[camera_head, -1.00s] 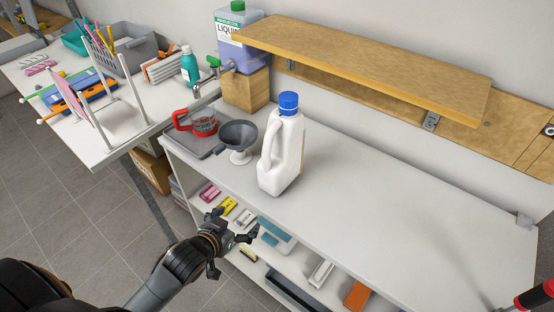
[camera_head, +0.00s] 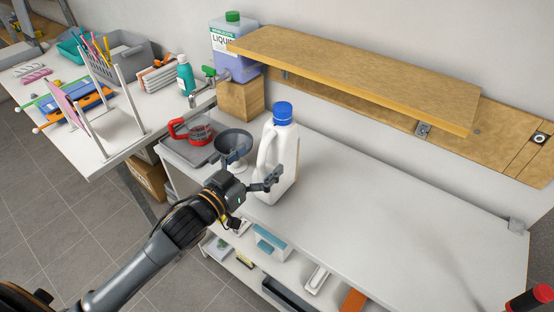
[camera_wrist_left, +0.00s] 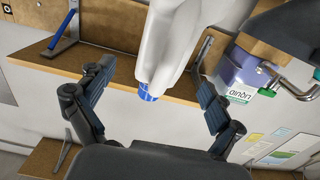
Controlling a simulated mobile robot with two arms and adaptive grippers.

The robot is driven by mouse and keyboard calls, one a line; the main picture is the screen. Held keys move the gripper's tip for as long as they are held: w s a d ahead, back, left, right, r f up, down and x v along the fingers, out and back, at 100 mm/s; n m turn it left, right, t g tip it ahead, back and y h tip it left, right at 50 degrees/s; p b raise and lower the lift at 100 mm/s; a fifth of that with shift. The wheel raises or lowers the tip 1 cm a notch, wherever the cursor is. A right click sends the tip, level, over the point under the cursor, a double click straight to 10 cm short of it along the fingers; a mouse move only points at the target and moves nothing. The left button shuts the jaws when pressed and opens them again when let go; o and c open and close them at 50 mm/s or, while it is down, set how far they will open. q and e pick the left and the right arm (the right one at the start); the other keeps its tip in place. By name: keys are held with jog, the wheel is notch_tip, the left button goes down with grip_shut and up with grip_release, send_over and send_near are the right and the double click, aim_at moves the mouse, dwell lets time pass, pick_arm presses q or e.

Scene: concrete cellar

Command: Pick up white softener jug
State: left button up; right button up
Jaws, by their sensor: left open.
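The white softener jug (camera_head: 288,165) with a blue cap stands upright on the white counter (camera_head: 370,220), its handle facing left. My left gripper (camera_head: 262,188) is open at the jug's front left, with one finger overlapping the jug's lower side in the head view. In the left wrist view the jug (camera_wrist_left: 170,40) appears cap-down between the two spread fingers of the left gripper (camera_wrist_left: 152,72). I cannot tell whether a finger touches it. My right gripper is not in view.
A liquid container (camera_head: 236,65) rests on a wooden block (camera_head: 241,100) behind. A wooden shelf (camera_head: 350,75) overhangs the back. The counter to the right is clear.

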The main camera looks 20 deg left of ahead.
aim_at(271, 146)
pick_arm(q)
jog(key=shift+x, duration=1.05)
jog(key=p+x, duration=0.1)
jog(key=x, duration=0.1)
jog(key=p+x, duration=0.1)
jog(key=x, duration=0.1)
jog(key=shift+w+a+r, duration=0.1)
jog(key=shift+w+r, duration=0.05)
jog(key=shift+w, duration=0.3)
jog(key=shift+w+d, duration=0.2)
jog(key=shift+w, duration=0.2)
jog(key=shift+s, duration=0.1)
jog(key=c, duration=1.8)
jog(key=shift+c, duration=0.6)
jog(key=shift+r, duration=0.1)
